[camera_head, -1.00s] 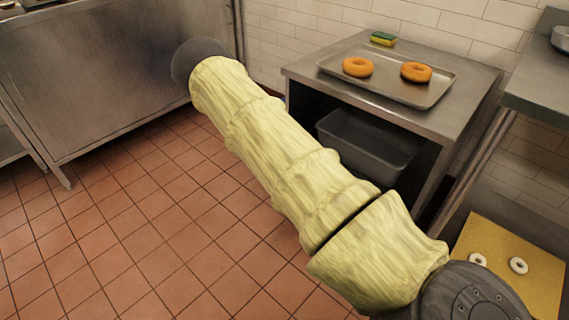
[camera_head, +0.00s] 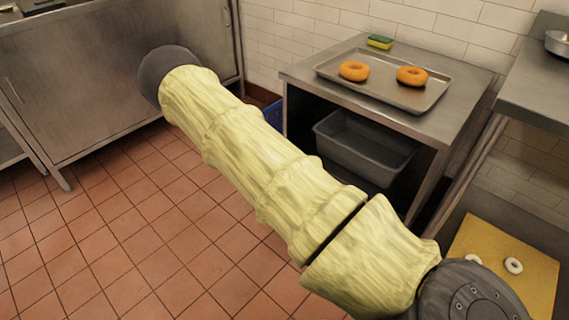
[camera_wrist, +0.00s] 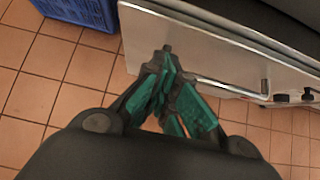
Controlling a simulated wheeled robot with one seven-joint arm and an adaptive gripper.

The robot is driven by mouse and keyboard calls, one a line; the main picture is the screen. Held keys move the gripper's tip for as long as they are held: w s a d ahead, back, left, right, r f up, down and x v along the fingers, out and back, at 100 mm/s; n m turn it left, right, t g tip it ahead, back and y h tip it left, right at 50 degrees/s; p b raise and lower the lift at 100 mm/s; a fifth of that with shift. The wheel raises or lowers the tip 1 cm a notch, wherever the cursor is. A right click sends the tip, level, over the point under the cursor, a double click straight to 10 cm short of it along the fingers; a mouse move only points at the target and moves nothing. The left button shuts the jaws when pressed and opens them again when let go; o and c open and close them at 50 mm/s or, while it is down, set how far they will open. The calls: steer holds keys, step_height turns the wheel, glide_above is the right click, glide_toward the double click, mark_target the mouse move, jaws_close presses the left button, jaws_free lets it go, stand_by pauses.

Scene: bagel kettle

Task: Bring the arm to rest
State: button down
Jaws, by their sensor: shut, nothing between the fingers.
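My arm, in a yellow-green sleeve, stretches from the lower right to the upper left of the head view, over the tiled floor. My gripper does not show in the head view. In the wrist view my gripper (camera_wrist: 168,85) is shut and empty, its teal-padded fingers together. It hangs in front of a pale metal cabinet front (camera_wrist: 190,50) with a bar handle. I cannot tell the distance between the fingertips and the cabinet.
A steel stand (camera_head: 300,75) bears a tray (camera_head: 400,95) with two bagels (camera_head: 354,71) and a sponge (camera_head: 380,41). A grey bin (camera_head: 365,150) sits below. A blue crate (camera_wrist: 80,12) stands by the cabinet (camera_head: 90,90). A yellow board (camera_head: 530,275) holds two pale rings (camera_head: 513,265). The left floor is clear.

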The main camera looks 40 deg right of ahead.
steer(key=p+v, duration=0.1)
steer(key=v, duration=0.7)
steer(key=shift+f, duration=0.15)
steer(key=s+a+f+m+g+y, duration=0.1)
steer(key=s+a+f+m+y, duration=0.15)
steer(key=s+a+f, duration=0.4)
steer(key=s+a+f+m+g+y, duration=0.1)
steer(key=s+a+f+m+y, duration=0.15)
steer(key=s, duration=0.65)
steer(key=s+a+f+m+g+y, duration=0.1)
steer(key=s+a+f+m, duration=0.2)
steer(key=s+f, duration=0.35)
steer(key=s+a+r+m+y, duration=0.1)
steer(key=s+a+m, duration=0.35)
steer(key=s, duration=0.25)
steer(key=s+a+m+y, duration=0.25)
steer(key=s+a, duration=0.25)
steer(key=s, duration=0.3)
steer(key=s+a+r+m+t+p, duration=0.1)
steer(key=s+a+r+m+p, duration=0.15)
steer(key=s+r+m, duration=0.45)
step_height(320, 180, up, 22)
steer(key=n+p, duration=0.1)
steer(key=p, duration=2.2)
steer(key=shift+s+a+f+n+h, duration=0.2)
steer(key=shift+s+a+n+h, duration=0.15)
steer(key=shift+s+a, duration=0.1)
